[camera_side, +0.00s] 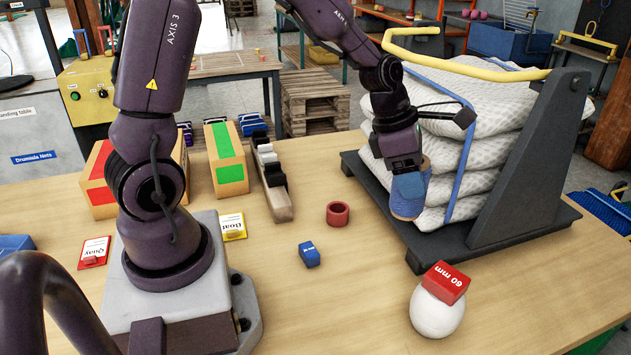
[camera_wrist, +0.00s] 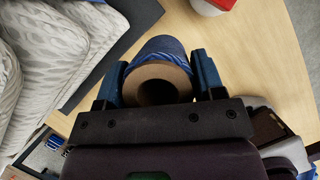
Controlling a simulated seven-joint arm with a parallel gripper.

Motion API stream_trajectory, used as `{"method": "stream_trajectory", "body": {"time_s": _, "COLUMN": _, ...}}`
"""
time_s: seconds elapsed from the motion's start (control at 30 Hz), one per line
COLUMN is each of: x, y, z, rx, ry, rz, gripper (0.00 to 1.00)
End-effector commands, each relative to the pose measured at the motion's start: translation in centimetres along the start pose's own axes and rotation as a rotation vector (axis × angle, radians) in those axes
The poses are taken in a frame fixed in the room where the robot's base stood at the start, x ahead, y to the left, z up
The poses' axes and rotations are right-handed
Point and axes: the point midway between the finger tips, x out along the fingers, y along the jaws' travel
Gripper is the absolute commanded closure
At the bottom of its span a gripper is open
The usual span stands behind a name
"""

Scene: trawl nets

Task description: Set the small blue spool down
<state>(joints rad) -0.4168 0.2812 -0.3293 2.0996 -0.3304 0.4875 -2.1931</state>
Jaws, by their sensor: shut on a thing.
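My gripper (camera_side: 408,184) points down in the side view, in front of the stacked pale sacks. Its blue fingers are shut on the small blue spool (camera_side: 405,208), whose lower part shows beneath them. In the wrist view the spool (camera_wrist: 160,46) sits between the two fingers (camera_wrist: 158,78), with blue thread around a brown hollow core. The spool looks roughly upright. I cannot tell whether its lower end touches anything.
The dark platform (camera_side: 445,262) with sacks (camera_side: 480,145) stands close behind the spool. A red ring (camera_side: 338,213) and blue block (camera_side: 309,254) lie to the left. A white ball (camera_side: 436,312) bears a red "60 mm" block (camera_side: 446,282). Bare table (camera_side: 350,300) lies between.

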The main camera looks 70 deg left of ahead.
Motion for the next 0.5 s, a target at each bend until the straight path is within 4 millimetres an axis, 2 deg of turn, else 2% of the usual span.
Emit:
{"method": "stream_trajectory", "body": {"time_s": 0.03, "x": -0.5, "y": 1.3, "z": -1.7, "rx": -0.063, "ry": 0.001, "rz": 0.027, "gripper": 0.64}}
{"method": "stream_trajectory", "body": {"time_s": 0.17, "x": -1.4, "y": 4.9, "z": -5.7, "rx": -0.235, "ry": 0.001, "rz": 0.098, "gripper": 0.64}}
{"method": "stream_trajectory", "body": {"time_s": 0.3, "x": -2.6, "y": 9.2, "z": -11.0, "rx": -0.462, "ry": 0.002, "rz": 0.192, "gripper": 0.64}}
{"method": "stream_trajectory", "body": {"time_s": 0.4, "x": -3.9, "y": 11.8, "z": -15.3, "rx": -0.632, "ry": 0.001, "rz": 0.262, "gripper": 0.64}}
{"method": "stream_trajectory", "body": {"time_s": 0.5, "x": -5.0, "y": 13.4, "z": -19.2, "rx": -0.778, "ry": 0.001, "rz": 0.321, "gripper": 0.64}}
